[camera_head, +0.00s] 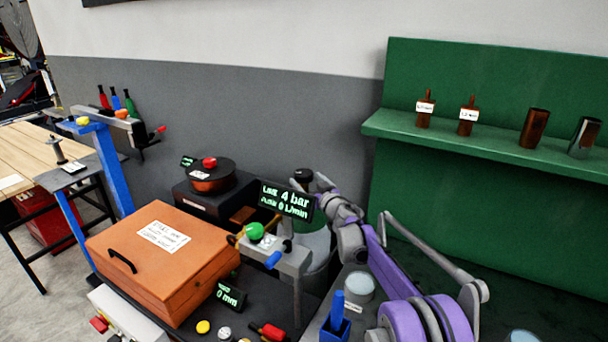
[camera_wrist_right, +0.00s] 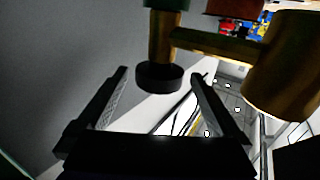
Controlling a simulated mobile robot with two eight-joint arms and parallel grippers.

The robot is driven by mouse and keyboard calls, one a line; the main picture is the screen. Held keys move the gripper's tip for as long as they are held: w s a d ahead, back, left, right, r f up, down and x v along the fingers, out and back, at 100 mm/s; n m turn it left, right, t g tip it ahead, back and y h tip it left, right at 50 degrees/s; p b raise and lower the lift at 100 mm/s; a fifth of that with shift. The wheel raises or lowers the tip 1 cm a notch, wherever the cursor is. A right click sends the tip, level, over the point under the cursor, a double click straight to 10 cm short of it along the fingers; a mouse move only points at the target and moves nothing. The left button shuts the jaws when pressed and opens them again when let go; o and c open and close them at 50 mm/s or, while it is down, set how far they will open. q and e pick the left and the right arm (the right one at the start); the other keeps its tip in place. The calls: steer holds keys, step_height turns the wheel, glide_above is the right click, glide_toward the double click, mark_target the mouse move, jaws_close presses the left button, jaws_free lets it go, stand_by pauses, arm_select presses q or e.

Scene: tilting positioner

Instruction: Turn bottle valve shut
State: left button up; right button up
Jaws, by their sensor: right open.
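In the right wrist view, a brass bottle valve (camera_wrist_right: 205,40) carries a round black handwheel (camera_wrist_right: 162,79). A bit of green at the top edge may be the bottle. My right gripper (camera_wrist_right: 159,74) is open, with its fingertips on either side of the handwheel. I cannot tell whether they touch it. In the head view, my right gripper (camera_head: 322,183) is at the top of a grey-green bottle (camera_head: 318,242), partly hidden behind a display (camera_head: 287,201) that reads 4 bar and 0 L/min. My left gripper is not in view.
An orange box (camera_head: 190,275) and a bracket with a green knob (camera_head: 256,231) stand left of the bottle. A round dark pot (camera_head: 211,178) sits behind the box.

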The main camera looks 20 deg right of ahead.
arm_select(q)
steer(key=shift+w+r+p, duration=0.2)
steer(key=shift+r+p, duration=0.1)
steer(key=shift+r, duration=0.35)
arm_select(e)
steer(key=shift+w+a, duration=0.1)
steer(key=shift+w, duration=1.25)
steer(key=shift+c, duration=0.2)
